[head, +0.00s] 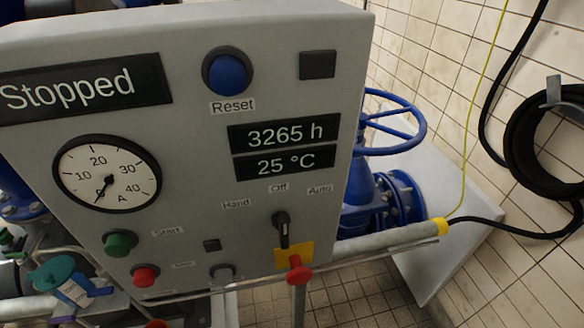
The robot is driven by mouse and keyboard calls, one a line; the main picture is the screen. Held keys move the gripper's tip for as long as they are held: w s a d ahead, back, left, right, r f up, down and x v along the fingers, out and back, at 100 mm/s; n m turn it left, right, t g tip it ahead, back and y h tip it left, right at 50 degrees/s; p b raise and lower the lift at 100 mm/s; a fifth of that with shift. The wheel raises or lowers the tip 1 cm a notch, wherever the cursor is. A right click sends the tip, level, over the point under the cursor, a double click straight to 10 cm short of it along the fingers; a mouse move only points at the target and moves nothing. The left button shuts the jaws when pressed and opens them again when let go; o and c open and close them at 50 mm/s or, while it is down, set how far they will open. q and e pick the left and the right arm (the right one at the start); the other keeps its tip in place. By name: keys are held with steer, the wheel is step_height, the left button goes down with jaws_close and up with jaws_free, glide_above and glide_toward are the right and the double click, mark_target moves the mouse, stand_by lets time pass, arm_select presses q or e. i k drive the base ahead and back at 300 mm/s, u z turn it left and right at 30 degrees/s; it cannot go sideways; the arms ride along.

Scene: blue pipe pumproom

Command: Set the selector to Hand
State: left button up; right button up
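The selector (282,229) is a black knob low on the right of the grey control panel (200,120). Its long handle stands nearly upright, in line with the Off label (278,188). The Hand label (236,203) is up and left of the knob, and the Auto label (319,190) is up and right. A yellow plate (307,252) shows just below the knob. The display (84,87) reads "Stopped". Neither of my grippers is in view, and nothing is seen touching the knob.
Green (120,243) and red (145,276) buttons are left. A blue handwheel (395,122) is behind right; a black hose (545,140) hangs on the wall.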

mark_target(281, 221)
steer(key=u, duration=2.2)
steer(key=k, duration=2.25)
steer(key=z, duration=1.65)
steer(key=i, duration=0.5)
steer(key=z, duration=0.05)
